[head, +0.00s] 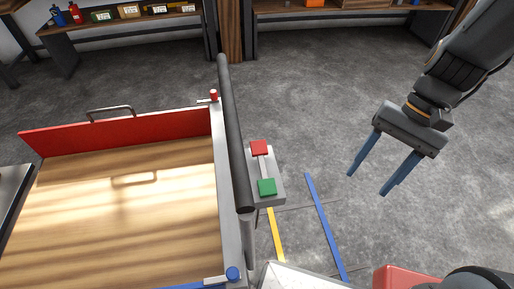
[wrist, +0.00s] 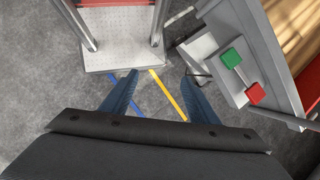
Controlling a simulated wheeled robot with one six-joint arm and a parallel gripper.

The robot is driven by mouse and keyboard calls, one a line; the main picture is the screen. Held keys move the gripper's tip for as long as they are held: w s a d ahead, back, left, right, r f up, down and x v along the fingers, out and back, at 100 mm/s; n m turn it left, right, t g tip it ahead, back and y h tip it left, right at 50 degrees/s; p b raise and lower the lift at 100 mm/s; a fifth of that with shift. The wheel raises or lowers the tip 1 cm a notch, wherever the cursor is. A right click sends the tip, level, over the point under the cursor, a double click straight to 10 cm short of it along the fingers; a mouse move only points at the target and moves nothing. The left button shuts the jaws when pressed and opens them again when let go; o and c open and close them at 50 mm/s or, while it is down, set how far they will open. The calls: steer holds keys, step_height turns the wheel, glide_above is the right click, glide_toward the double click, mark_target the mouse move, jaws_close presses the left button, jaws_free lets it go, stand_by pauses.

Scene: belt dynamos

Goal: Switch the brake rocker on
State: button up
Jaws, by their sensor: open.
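The brake rocker is a grey box (head: 278,190) on the right side of the wooden-topped bench. It carries a red pad (head: 259,148) at the far end and a green pad (head: 267,187) at the near end, joined by a pale bar. In the wrist view the green pad (wrist: 231,57) and red pad (wrist: 255,93) show at the right. I cannot tell which end is pressed down. My gripper (head: 369,183) has blue fingers, open and empty, pointing down over the floor to the right of the rocker, clear of it. Its fingers also show in the wrist view (wrist: 160,76).
A dark roller (head: 234,130) runs along the bench edge beside the rocker. A red board (head: 120,136) with a handle stands at the bench's far side. Yellow and blue floor lines (head: 325,225) lie to the right. Shelves with boxes (head: 130,12) stand behind. The floor around my gripper is clear.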

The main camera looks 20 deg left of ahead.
steer(key=w+a+f+m+g+y+b, duration=0.1)
steer(key=a+f+m+g+y, duration=0.15)
steer(key=a, duration=0.35)
steer(key=w+a+f+m+g+y+b, duration=0.1)
steer(key=w+a+f+g+y, duration=0.15)
steer(key=a, duration=0.35)
steer(key=m+y+b, duration=0.3)
steer(key=m+y, duration=0.1)
steer(key=y, duration=0.4)
glide_toward(259, 147)
steer(key=x, duration=0.3)
steer(key=p+x, duration=0.1)
steer(key=x, duration=0.6)
steer(key=shift+f+p, duration=0.15)
steer(key=shift+p, duration=0.15)
steer(key=shift+c, duration=0.2)
